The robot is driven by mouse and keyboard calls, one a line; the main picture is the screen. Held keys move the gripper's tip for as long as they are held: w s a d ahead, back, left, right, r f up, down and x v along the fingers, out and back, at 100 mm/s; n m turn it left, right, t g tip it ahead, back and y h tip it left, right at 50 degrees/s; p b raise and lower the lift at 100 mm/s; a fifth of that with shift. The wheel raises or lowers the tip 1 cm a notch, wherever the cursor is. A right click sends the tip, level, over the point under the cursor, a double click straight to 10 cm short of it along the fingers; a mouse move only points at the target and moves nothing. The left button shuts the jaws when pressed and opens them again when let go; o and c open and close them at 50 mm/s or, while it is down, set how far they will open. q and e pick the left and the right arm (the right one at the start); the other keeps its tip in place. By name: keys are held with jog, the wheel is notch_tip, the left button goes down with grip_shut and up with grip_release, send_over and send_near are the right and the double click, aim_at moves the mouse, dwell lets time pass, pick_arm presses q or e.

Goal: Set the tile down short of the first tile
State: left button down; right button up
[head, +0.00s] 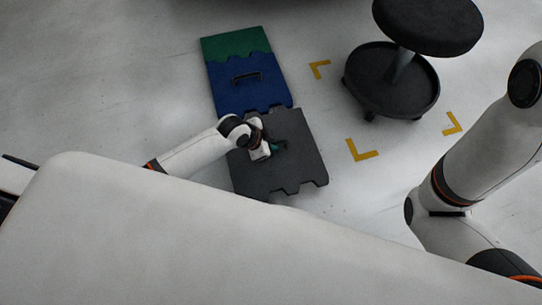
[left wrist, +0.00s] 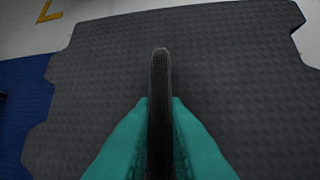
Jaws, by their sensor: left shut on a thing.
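A dark grey tile (head: 292,178) with notched edges lies flat in front of a blue tile (head: 232,95), its far edge at the blue tile's near edge. I cannot tell whether it rests on the floor or hangs just above it. My left gripper (head: 275,148) is over the grey tile's middle. In the left wrist view, its teal fingers are shut on the tile's upright black handle (left wrist: 159,85). The grey tile (left wrist: 230,60) fills most of that view, with the blue tile (left wrist: 22,110) along its left edge. My right gripper is out of view.
A green tile (head: 235,45) joins the blue tile's far side. The blue tile has a black handle (head: 247,77). A black stool (head: 390,85) stands to the right among yellow floor corner marks (head: 362,152). Pale floor is free left of the tiles.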

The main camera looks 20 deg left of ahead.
pick_arm(q)
jog(key=shift+f+b, duration=0.3)
jog(key=shift+f, duration=0.45)
notch_tip(320, 180, down, 4)
jog(key=b, duration=0.3)
jog(key=shift+r, duration=0.1)
jog(key=c, duration=1.5)
grip_release()
jog(key=shift+o, duration=0.2)
